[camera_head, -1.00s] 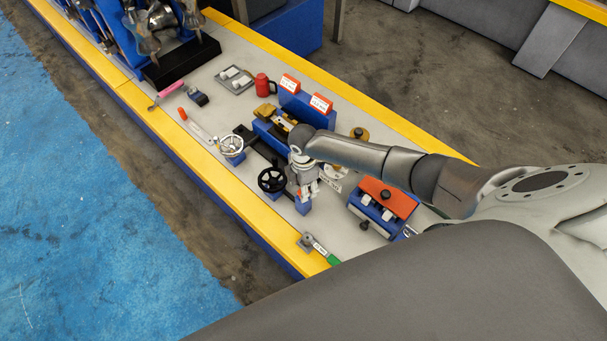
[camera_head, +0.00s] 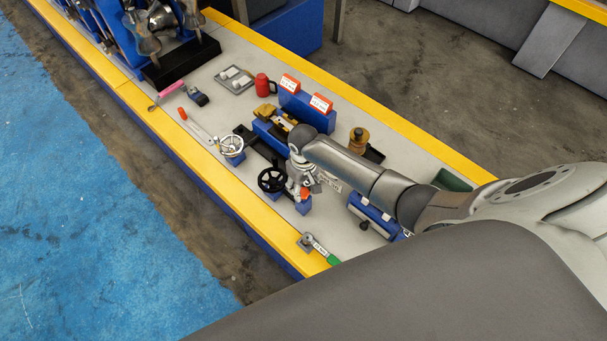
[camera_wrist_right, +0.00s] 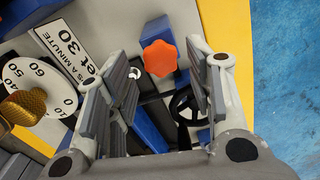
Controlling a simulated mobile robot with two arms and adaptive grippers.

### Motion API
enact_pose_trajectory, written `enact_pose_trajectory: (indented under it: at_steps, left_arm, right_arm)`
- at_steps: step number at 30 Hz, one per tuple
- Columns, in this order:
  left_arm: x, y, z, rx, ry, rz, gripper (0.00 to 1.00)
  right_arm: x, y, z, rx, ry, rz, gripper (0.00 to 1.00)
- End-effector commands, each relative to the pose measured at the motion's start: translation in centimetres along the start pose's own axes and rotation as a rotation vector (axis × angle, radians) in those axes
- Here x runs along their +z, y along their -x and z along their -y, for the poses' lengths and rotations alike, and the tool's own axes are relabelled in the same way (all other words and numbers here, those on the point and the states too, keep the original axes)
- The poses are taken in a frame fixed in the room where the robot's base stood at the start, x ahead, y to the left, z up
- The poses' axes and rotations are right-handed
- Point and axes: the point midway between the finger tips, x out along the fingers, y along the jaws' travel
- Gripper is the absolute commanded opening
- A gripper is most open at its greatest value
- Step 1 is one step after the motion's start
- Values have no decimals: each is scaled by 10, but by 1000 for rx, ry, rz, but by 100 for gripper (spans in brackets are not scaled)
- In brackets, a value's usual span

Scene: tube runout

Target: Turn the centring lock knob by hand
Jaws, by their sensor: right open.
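The orange lobed knob (camera_wrist_right: 160,58) sits on a blue block in the right wrist view. I take it as the centring lock knob. In the head view a small orange patch of it (camera_head: 304,193) shows beside the black handwheel (camera_head: 272,180), partly hidden by my right gripper. My right gripper (camera_head: 316,182) is open. In the wrist view its fingers stand on either side of the knob, with gaps on both sides; whether the knob lies between the tips or beyond them I cannot tell. My left gripper is not in view.
A silver handwheel (camera_head: 231,146), a red mug (camera_head: 264,85) and a green-handled tool (camera_head: 322,250) are on the bench. My arm covers the bench's right part.

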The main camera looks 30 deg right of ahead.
Motion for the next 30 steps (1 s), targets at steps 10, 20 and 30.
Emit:
enact_pose_trajectory:
  at_steps: [10, 20, 30]
  left_arm:
    - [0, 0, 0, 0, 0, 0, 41]
    - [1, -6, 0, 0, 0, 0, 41]
    - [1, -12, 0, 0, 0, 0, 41]
  right_arm:
    - [0, 0, 0, 0, -153, 1, 48]
    - [0, -9, 0, -1, -151, 1, 48]
    - [0, -20, 0, -1, -150, 0, 48]
